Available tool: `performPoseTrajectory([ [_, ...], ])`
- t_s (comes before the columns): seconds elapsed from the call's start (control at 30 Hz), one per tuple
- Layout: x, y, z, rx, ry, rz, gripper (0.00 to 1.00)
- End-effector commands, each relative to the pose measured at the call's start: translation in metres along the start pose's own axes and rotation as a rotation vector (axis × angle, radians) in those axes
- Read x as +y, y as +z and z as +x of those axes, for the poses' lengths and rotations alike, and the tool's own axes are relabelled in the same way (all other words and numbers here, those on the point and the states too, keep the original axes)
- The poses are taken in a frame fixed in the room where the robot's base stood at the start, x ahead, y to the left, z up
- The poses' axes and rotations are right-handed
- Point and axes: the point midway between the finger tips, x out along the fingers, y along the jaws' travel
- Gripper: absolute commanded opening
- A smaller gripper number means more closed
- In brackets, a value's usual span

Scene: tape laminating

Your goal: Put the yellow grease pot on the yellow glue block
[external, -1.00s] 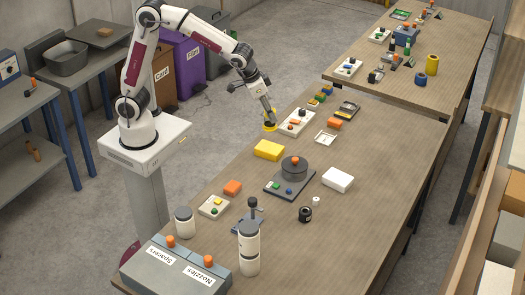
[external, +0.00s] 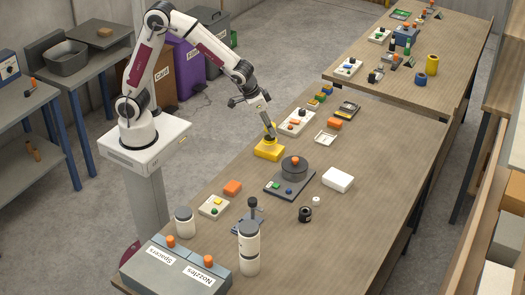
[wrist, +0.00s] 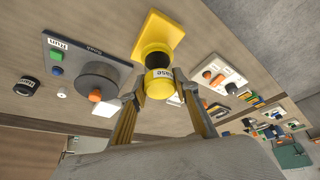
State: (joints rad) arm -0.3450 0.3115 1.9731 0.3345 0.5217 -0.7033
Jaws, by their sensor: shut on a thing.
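My gripper (external: 269,131) points down over the yellow glue block (external: 262,154) and is shut on the yellow grease pot (external: 270,141). The pot also has a dark band. The yellow block (wrist: 160,32) shows just beyond the pot in that view. The pot is over the block's top, and I cannot tell whether they touch. The pot hides part of the block.
A grey device (external: 289,182) with a round drum and orange knob stands close in front of the block. A white box (external: 338,180) lies to its right. Bare tabletop (external: 385,150) lies to the right.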

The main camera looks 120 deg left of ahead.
Motion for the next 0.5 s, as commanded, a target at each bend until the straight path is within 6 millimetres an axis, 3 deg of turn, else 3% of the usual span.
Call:
performPoseTrajectory([
  [0.2, 0.0, 0.009, 0.021, -0.002, -0.001, 0.001, 0.06],
  [0.5, 0.0, 0.01, 0.023, 0.0, 0.0, 0.0, 0.06],
])
